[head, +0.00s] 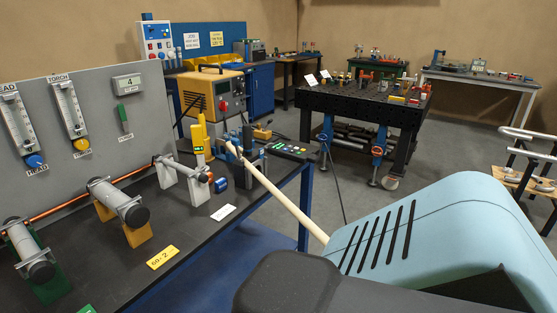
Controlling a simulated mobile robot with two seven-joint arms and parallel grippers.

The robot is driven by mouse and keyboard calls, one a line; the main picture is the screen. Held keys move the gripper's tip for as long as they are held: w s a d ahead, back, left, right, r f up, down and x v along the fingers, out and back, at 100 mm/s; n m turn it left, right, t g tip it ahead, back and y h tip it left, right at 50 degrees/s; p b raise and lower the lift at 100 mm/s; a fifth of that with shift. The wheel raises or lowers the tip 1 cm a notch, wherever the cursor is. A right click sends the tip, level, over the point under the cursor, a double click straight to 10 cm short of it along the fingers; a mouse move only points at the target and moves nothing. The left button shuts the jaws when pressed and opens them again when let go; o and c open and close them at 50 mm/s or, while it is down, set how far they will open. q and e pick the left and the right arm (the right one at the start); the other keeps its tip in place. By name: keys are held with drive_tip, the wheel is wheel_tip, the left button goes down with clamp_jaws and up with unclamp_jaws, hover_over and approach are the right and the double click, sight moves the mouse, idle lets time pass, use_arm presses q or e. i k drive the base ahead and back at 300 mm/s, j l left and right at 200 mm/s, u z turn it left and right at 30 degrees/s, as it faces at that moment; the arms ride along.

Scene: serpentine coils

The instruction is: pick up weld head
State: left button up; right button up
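No part in view is labelled as the weld head, so I cannot be sure which it is. Neither of my grippers shows. A large light-blue and black part of my own body fills the lower right and hides the floor and the bench's near right end.
A black perforated table (365,103) stands beyond open floor.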

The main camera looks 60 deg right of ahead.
sight(243, 178)
drive_tip(key=z, duration=1.8)
